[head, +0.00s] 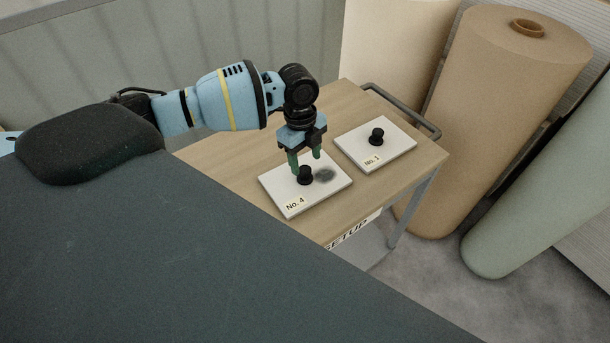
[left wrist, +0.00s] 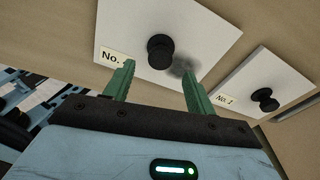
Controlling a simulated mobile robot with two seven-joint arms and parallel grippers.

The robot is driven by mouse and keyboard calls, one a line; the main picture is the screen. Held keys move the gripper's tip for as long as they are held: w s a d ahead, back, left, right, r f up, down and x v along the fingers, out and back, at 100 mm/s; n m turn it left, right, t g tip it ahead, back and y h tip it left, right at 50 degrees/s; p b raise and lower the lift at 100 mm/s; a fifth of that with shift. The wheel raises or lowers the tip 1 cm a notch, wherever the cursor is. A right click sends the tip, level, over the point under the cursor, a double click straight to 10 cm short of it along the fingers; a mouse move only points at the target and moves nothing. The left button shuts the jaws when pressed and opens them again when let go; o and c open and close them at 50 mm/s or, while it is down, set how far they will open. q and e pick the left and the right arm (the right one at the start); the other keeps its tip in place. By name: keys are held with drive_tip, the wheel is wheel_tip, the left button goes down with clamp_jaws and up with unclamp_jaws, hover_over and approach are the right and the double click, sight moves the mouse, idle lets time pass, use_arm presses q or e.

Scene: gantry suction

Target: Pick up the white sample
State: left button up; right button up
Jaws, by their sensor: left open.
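Two white sample plates lie flat on a wooden cart top. One is labelled No. 4 (head: 275,185) and has a black knob (head: 305,175) in its middle and a dark smudge beside the knob. The other is labelled No. 1 (head: 398,143) and has a black knob (head: 376,136). My left gripper (head: 305,162) is open, pointing down just above the No. 4 knob. In the left wrist view its green fingers (left wrist: 157,82) are spread, with the No. 4 knob (left wrist: 160,50) ahead between them, and nothing is held. The No. 1 plate (left wrist: 262,65) lies to the right there. My right gripper is out of view.
The wooden cart (head: 233,147) has a dark push handle (head: 402,108) at its far right end. A dark grey surface (head: 200,260) fills the near left.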

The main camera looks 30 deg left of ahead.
sight(305, 169)
use_arm(q)
drive_tip(key=shift+f, duration=2.55)
clamp_jaws()
drive_tip(key=shift+r, duration=0.1)
drive_tip(key=shift+r, duration=0.45)
drive_tip(key=r, duration=0.1)
drive_tip(key=s+r, duration=0.1)
drive_tip(key=shift+a+r, duration=0.15)
drive_tip(key=shift+r, duration=0.2)
drive_tip(key=s, duration=0.4)
drive_tip(key=s+a, duration=0.1)
drive_tip(key=s, duration=0.4)
drive_tip(key=s+r+p, duration=0.1)
drive_tip(key=s, duration=0.4)
drive_tip(key=shift+s+a+r, duration=0.1)
drive_tip(key=shift+a, duration=0.3)
drive_tip(key=shift+s, duration=0.4)
